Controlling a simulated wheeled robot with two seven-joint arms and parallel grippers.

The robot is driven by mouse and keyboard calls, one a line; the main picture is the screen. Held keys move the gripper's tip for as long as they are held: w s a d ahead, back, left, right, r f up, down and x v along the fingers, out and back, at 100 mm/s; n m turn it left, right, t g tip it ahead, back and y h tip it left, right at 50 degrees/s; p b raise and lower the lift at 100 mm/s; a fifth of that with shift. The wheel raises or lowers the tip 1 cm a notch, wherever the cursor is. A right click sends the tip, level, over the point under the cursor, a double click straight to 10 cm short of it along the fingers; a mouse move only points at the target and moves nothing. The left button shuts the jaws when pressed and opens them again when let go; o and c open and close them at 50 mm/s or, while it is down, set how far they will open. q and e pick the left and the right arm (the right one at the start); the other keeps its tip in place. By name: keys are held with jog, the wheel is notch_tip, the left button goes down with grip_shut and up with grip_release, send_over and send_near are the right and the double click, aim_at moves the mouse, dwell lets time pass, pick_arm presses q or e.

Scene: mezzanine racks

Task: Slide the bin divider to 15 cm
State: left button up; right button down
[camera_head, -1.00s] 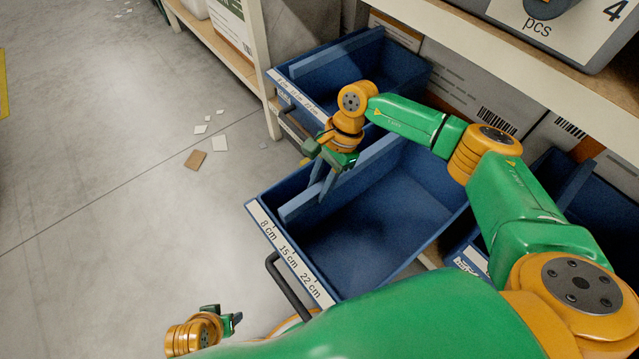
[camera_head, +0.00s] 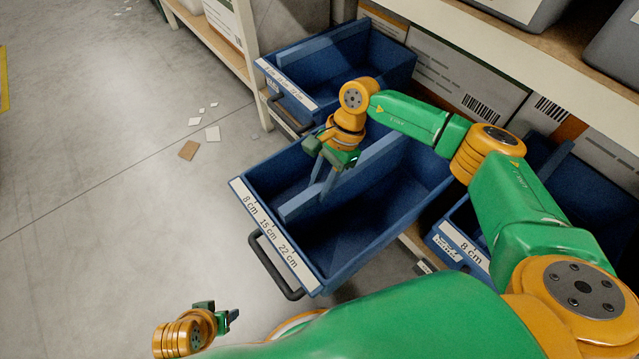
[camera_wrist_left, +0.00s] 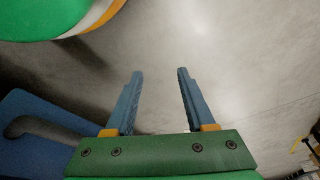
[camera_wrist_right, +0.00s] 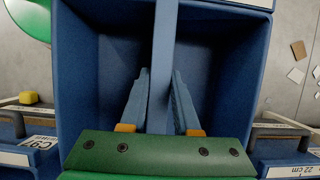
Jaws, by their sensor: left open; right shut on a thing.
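The blue bin (camera_head: 372,252) is pulled out from the rack, with a white label strip (camera_head: 268,230) marked 8, 15 and 22 cm along its front. The lighter blue divider (camera_head: 299,205) stands upright lengthwise in it. Its front end is close to the 15 cm mark, perhaps slightly to the 8 cm side; exact alignment is unclear. My right gripper (camera_head: 323,190) is shut on the divider near its front half; the right wrist view shows the divider (camera_wrist_right: 165,40) between both fingers. My left gripper (camera_head: 236,315) is open and empty over the floor, below the bin's handle.
Another blue bin (camera_head: 298,92) sits behind on the rack, and one (camera_head: 458,252) stands to the right, partly behind my arm. A dark handle (camera_head: 270,268) juts from the bin's front. Cardboard and paper scraps (camera_head: 189,150) lie on the open floor at left.

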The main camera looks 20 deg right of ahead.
jog(key=shift+w, duration=0.1)
jog(key=c, duration=0.6)
grip_release()
jog(key=shift+a, duration=0.1)
jog(key=shift+c, duration=0.2)
jog(key=shift+w+r, duration=0.1)
jog(key=shift+r, duration=0.25)
jog(key=p+v, duration=0.2)
jog(key=v, duration=0.4)
jog(key=shift+d+r, duration=0.2)
jog(key=shift+d, duration=0.05)
pick_arm(q)
jog(key=f, duration=0.2)
jog(key=s+f, duration=0.1)
jog(key=shift+a+f, duration=0.15)
jog(key=shift+f, duration=0.25)
